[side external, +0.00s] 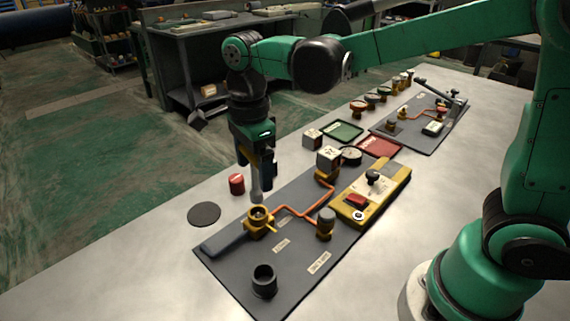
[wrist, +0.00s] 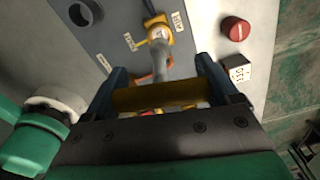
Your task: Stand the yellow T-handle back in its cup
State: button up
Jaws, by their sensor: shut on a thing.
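The yellow T-handle (wrist: 158,96) is held crosswise between the fingers of my gripper (wrist: 160,92), with its grey shaft pointing down and away from the wrist. In the side view my gripper (side external: 257,172) is over the board, and the grey shaft hangs upright just above the brass valve fitting (side external: 258,217). Its tip is at or close to the fitting's mouth; I cannot tell whether they touch. The dark cup (side external: 264,281) stands on the board's near end, in front of the fitting, and looks empty. The yellow crossbar is mostly hidden by the fingers in the side view.
A dark lever (side external: 226,244) extends from the fitting. The table's near left is clear.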

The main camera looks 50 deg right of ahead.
jog(key=s+a+f+n, duration=0.3)
jog(key=s+a+n, duration=0.3)
jog(key=s, duration=0.3)
jog(key=shift+a, duration=0.5)
jog(key=shift+f, duration=1.8)
dwell(0.5)
jog(key=o, duration=1)
jog(key=shift+o, duration=0.2)
notch_tip(320, 180, up, 7)
